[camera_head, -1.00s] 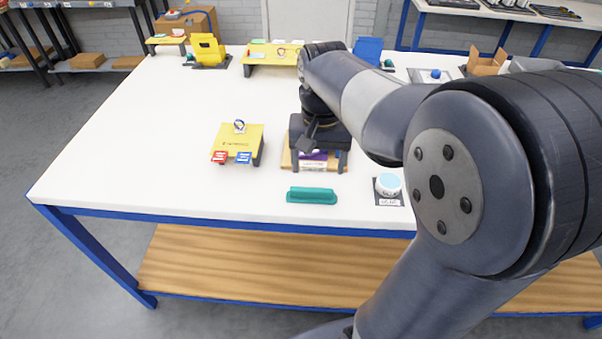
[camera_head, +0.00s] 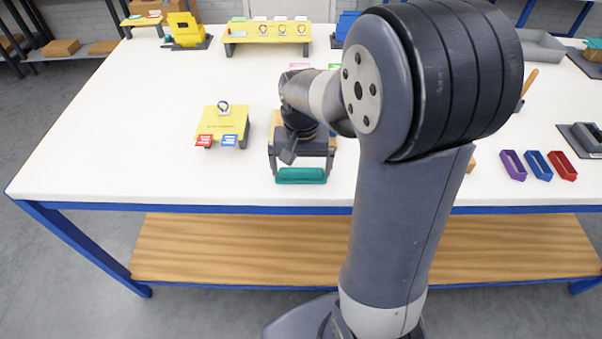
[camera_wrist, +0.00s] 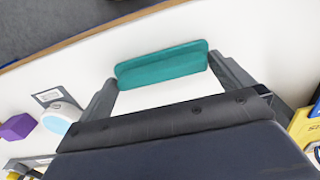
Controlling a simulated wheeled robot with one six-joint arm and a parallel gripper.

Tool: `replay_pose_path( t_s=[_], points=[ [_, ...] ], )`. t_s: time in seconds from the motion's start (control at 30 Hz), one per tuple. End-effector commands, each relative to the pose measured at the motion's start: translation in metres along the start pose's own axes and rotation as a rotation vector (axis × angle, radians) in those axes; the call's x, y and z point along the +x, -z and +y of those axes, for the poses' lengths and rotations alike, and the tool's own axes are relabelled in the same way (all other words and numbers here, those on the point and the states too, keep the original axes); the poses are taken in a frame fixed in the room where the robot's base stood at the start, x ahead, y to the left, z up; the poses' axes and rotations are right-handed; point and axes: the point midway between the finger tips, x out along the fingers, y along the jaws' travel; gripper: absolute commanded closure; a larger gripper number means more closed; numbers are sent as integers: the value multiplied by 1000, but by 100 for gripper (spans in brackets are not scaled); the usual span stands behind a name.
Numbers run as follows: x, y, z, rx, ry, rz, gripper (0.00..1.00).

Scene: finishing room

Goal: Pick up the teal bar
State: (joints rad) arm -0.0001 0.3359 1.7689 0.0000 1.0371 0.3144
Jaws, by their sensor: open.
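The teal bar (camera_head: 301,175) lies on the white table near its front edge. It also shows in the wrist view (camera_wrist: 162,64), lying lengthwise between the two fingertips. My gripper (camera_head: 299,176) is open, with one finger at each end of the bar. In the wrist view my gripper (camera_wrist: 165,82) has a finger close by each end of the bar. I cannot tell whether the fingers touch it.
A small yellow stand (camera_head: 215,122) with a red and a blue tag is to the left. Purple (camera_head: 512,165), blue (camera_head: 537,165) and red (camera_head: 562,166) trays lie at the right. A round white-and-blue item (camera_wrist: 62,116) sits near one finger. The table front left is clear.

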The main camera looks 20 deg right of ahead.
Motion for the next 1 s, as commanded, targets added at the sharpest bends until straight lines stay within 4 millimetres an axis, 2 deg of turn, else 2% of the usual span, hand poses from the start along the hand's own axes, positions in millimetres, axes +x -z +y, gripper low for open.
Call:
replay_pose_path(
  t_s=[0.27, 0.63, 0.87, 1.0],
  points=[
    [5, 0, 0, 0, 0, 0, 0],
    [5, 0, 0, 0, 0, 1, 29],
    [3, 0, 0, 0, 0, 2, 30],
    [-10, 1, 0, 0, 2, 6, 30]
  ],
)
